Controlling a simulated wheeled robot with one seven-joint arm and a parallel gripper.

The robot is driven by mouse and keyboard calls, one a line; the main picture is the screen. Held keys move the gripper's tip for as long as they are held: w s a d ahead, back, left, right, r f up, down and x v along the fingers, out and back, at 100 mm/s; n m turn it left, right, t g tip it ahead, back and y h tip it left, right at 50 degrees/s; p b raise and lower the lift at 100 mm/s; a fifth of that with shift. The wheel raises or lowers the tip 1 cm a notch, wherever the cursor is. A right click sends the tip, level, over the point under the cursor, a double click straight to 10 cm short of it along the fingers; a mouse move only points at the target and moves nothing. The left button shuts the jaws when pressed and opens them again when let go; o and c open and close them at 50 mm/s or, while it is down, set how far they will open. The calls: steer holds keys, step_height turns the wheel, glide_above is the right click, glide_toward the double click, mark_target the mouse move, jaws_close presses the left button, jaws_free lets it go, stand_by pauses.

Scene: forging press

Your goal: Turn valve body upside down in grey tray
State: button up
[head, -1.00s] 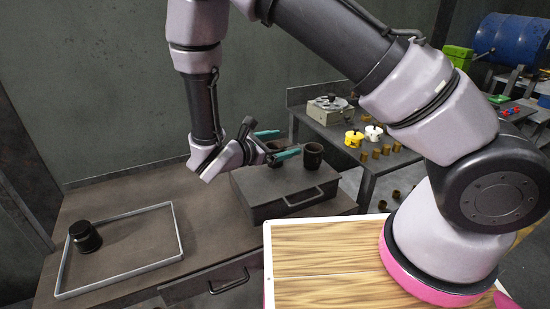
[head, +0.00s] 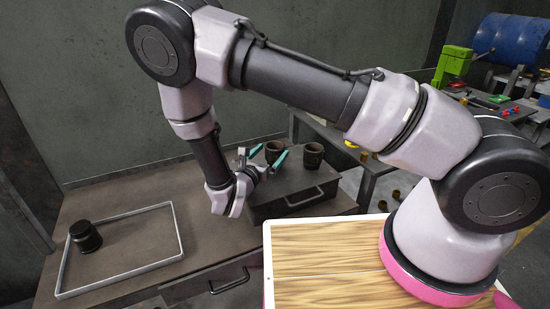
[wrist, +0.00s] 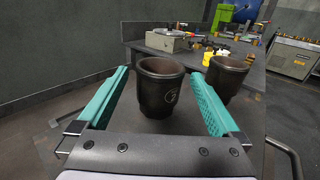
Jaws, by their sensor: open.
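A dark cup-shaped valve body (head: 84,236) stands in the left part of the grey tray (head: 119,213), its closed, narrower end seemingly up. Two similar dark cups, a left one (head: 274,151) and a right one (head: 312,155), stand rim up on a dark box. In the wrist view the left cup (wrist: 160,90) shows beyond and between the two teal fingers, with no clear contact. The right cup (wrist: 227,75) is behind the right finger there.
The dark drawer box (head: 287,198) has a front handle and stands right of the tray on the brown bench (head: 205,250). The bench between tray and box is clear. Another table with a grey device (wrist: 170,40) and small parts is beyond.

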steer(key=shift+x, duration=1.55)
jaws_close()
